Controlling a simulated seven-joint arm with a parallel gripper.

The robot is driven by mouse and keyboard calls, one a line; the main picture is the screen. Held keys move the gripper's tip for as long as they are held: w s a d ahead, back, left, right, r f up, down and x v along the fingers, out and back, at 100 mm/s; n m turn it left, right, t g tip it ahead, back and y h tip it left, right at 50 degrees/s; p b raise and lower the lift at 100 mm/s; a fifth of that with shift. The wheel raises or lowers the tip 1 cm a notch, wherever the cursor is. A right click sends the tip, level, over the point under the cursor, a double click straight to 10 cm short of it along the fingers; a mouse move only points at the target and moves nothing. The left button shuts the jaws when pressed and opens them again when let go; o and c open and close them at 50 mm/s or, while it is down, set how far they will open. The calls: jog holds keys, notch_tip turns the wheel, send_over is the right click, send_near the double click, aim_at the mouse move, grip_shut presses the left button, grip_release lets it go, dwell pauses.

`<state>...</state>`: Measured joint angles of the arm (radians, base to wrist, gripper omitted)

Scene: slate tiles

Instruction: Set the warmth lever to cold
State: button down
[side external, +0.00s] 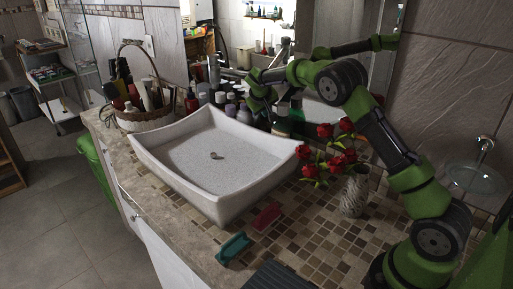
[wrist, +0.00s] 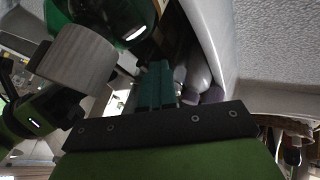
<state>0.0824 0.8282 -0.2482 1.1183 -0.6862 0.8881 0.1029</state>
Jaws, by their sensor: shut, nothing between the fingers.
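I cannot make out the warmth lever in either view; my arm and the crowded bottles cover much of the area behind the sink. The white square sink (side external: 190,165) sits on the counter, and its pale wall shows at the right in the wrist view (wrist: 215,40). My gripper (side external: 262,106) is over the bottles at the sink's back edge. In the wrist view its teal fingers (wrist: 156,80) are together and empty, beside pale bottles with purple caps (wrist: 212,95).
A green bottle (wrist: 105,15) with a grey ribbed cap (wrist: 75,60) is close to my gripper. Red roses in a patterned vase (side external: 354,193) stand right of the sink. A basket of toiletries (side external: 145,120) stands left. Red (side external: 267,215) and teal (side external: 233,248) items lie in front.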

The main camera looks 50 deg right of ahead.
jog(key=shift+s+d, duration=0.15)
jog(key=shift+d, duration=0.35)
jog(key=s+a+r, duration=0.3)
jog(key=a+r, duration=0.4)
jog(key=a, duration=0.3)
jog(key=s+a+r+t+y, duration=0.1)
jog(key=s+a+y, duration=0.2)
jog(key=s, duration=0.8)
jog(key=s+a+r+t+y, duration=0.1)
jog(key=s+a+y, duration=0.2)
jog(key=s+a, duration=0.5)
jog(key=s+a+r+t+y, duration=0.1)
jog(key=s+a, duration=0.5)
jog(key=s, duration=0.8)
jog(key=shift+r+m+y, duration=0.25)
jog(key=shift+m+y, duration=0.15)
jog(key=shift+y, duration=0.5)
